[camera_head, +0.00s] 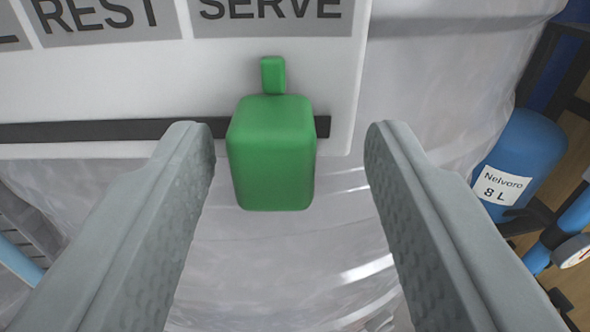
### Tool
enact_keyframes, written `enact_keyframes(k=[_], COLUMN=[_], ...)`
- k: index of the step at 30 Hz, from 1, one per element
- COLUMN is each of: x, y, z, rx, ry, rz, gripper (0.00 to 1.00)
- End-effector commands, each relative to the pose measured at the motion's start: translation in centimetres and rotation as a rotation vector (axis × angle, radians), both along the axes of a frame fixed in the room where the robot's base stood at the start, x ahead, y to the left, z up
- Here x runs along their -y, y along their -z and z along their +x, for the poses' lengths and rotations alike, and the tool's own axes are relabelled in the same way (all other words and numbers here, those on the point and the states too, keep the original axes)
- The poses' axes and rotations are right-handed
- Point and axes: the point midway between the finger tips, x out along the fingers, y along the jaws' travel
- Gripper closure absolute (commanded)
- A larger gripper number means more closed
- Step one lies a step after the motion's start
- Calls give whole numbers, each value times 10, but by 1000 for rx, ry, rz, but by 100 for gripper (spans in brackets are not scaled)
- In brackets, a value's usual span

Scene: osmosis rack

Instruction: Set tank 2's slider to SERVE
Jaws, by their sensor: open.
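A green slider knob (272,153) sits on a dark horizontal slot (95,131) in a white label plate (320,90). The knob is near the slot's right end, and its small green pointer (272,75) points up at the grey SERVE label (270,15). The grey REST label (103,20) is to the left. My gripper (284,142) is open, with one finger on each side of the knob and a visible gap on both sides. The tank number is not in view.
The plate is on a pale, shiny tank wall (440,100). Another label, cut off, shows at the far left.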

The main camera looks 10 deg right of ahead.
Motion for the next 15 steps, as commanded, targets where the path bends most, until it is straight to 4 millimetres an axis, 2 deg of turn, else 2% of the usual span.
enact_keyframes(k=[15], x=[-15], y=[0], z=[-98], rx=[0], ry=[1], rz=[0], gripper=[55])
